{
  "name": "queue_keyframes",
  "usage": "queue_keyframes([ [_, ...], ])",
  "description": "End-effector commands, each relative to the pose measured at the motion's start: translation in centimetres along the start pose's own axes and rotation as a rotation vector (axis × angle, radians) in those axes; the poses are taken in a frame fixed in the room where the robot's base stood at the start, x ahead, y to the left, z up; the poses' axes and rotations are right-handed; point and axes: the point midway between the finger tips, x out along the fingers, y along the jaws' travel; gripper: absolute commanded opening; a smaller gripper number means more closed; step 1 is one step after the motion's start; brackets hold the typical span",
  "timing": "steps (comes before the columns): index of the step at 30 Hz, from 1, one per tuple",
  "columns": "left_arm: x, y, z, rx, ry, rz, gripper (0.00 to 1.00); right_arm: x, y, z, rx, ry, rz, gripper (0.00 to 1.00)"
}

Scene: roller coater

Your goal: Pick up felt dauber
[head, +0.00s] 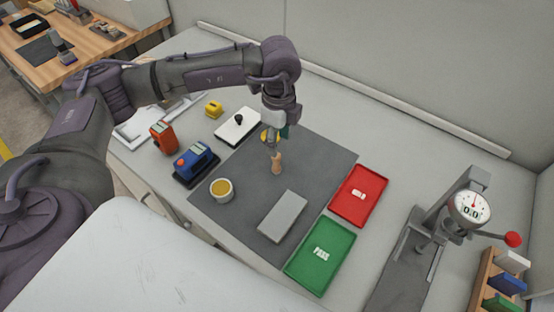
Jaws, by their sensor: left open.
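The felt dauber seems to be the small tan wooden piece (277,164) standing on the dark grey mat (325,150). Its felt part cannot be made out. My left gripper (273,151) points down directly over its top, with the fingertips at or just above it. The fingers are open, and I cannot tell whether they touch the piece. My right gripper is not in view.
A cup of yellow liquid (222,189) and a grey block (283,216) are on the mat. Red (376,203) and green (302,276) trays lie to the right, beside a dial gauge stand (469,206). A blue device (196,160) and an orange one (162,137) stand left.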

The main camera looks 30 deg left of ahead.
Motion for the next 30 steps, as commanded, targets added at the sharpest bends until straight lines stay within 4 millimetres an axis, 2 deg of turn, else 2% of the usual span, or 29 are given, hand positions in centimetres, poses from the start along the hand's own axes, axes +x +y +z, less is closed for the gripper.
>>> queue_keyframes([
  [6,3.4,0.0,-0.1,0.002,0.002,0.001,0.52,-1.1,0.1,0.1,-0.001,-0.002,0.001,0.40],
  [13,4.9,0.1,0.1,0.002,0.002,0.003,0.52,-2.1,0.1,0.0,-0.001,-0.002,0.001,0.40],
  [17,6.8,0.1,0.5,0.004,0.003,0.004,0.52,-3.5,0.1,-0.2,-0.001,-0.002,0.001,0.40],
  [21,8.8,0.0,0.5,0.003,0.004,0.001,0.52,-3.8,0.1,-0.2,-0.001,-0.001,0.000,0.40],
  [30,9.4,0.0,0.5,0.004,0.004,-0.001,0.52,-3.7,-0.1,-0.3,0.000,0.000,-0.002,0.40],
])
